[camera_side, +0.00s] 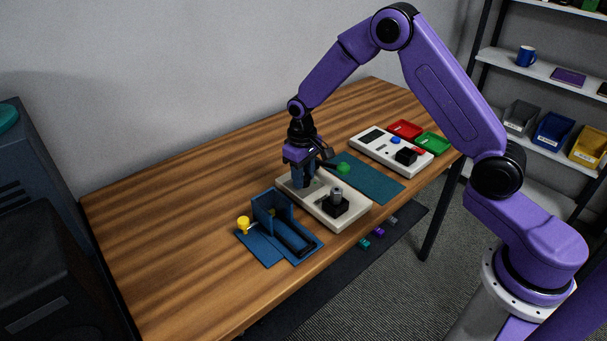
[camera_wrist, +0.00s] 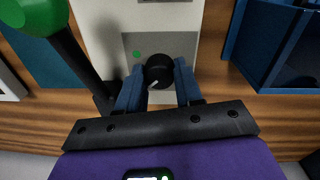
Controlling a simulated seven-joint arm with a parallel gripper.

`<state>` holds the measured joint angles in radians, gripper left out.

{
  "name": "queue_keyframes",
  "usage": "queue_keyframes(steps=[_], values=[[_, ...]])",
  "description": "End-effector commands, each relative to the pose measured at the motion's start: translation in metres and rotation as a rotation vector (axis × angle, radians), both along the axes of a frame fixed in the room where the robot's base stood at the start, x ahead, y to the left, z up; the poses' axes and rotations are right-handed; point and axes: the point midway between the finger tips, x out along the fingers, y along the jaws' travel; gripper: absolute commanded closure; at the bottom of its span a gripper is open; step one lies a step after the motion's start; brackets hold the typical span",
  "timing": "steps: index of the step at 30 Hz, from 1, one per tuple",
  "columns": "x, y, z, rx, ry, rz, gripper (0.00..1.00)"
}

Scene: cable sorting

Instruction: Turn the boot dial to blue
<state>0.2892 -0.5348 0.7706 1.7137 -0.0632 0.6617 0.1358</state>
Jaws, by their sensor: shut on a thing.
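The boot dial (camera_wrist: 158,70) is a round black knob with a white pointer line. In the wrist view it sits on a grey plate (camera_wrist: 132,43) of the beige box, and the pointer slants to the lower left. A green dot (camera_wrist: 137,54) shows above and left of it. No blue mark shows; the fingers may hide others. My gripper (camera_wrist: 160,75) is shut on the dial, one blue finger on each side. In the side view my gripper (camera_side: 304,184) points down at the far-left end of the beige box (camera_side: 323,218) and hides the dial.
A green knob (camera_wrist: 38,14) on a black stem stands close to my gripper. A blue holder (camera_side: 272,213) and a yellow knob (camera_side: 243,223) lie left of the box. A teal mat (camera_side: 374,184) and a white panel (camera_side: 372,149) lie right. The front-left table is clear.

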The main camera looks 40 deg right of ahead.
Motion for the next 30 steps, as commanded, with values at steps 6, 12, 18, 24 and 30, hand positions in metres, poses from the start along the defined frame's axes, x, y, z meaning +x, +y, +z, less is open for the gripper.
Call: queue_keyframes(steps=[6, 12, 18, 24, 30], values=[[0.0001, 0.0005, 0.0007, 0.000, 0.000, -0.127, 0.95], [0.0004, 0.0002, 0.0007, 0.000, -0.001, -0.196, 0.95], [0.0004, 0.0004, 0.0008, 0.000, -0.001, -0.223, 0.95], [0.0005, 0.0004, 0.0008, 0.000, -0.001, -0.225, 0.95], [0.0006, 0.0003, 0.0008, 0.000, -0.001, -0.225, 0.58]])
